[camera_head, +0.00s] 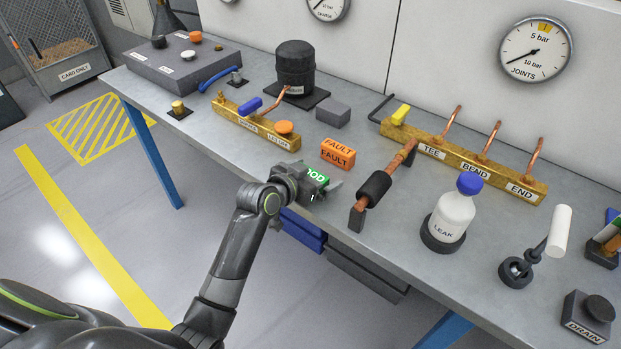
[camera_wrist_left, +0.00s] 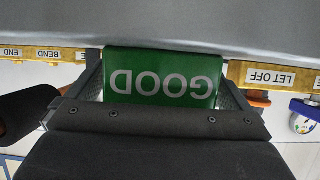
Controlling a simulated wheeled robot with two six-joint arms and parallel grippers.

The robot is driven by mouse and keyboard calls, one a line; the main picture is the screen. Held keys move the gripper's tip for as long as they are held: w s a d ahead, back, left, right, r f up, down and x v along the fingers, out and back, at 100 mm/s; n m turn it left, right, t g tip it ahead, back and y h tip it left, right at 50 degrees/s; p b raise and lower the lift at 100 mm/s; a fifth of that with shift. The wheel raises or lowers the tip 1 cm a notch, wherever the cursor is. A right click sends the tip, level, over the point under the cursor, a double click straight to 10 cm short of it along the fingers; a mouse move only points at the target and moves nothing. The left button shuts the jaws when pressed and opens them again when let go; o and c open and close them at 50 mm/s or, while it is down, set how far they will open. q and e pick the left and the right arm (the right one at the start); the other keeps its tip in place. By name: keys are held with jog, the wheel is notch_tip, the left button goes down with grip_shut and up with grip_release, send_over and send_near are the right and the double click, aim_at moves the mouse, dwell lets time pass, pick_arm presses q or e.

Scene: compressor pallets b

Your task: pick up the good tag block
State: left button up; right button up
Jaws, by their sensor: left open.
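The good tag block (camera_head: 317,175) is green with white lettering and sits near the front edge of the workbench. It also shows upside down in the left wrist view (camera_wrist_left: 162,80). My left gripper (camera_head: 316,183) is open, with one finger on each side of the block; I cannot tell whether the fingers touch it. The gripper hides part of the block in the head view. My right gripper is not in view.
An orange fault block (camera_head: 338,153) stands just behind. A copper pipe with a black sleeve (camera_head: 374,188) lies close on the right. Brass manifolds (camera_head: 250,124) stand behind on the left and right (camera_head: 462,160). A leak bottle (camera_head: 452,215) stands further right.

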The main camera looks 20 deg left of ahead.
pick_arm(q)
jog(key=c, duration=0.9)
notch_tip(320, 180, up, 11)
jog(key=shift+f, duration=0.2)
jog(key=s+a+r+n+t+y, duration=0.1)
jog(key=s+a+r+n+y, duration=0.3)
jog(key=s+r, duration=0.6)
jog(key=w+d+f+m+h, duration=0.4)
jog(key=w+f, duration=0.6)
jog(key=shift+f+g, duration=0.35)
jog(key=shift+g, duration=0.05)
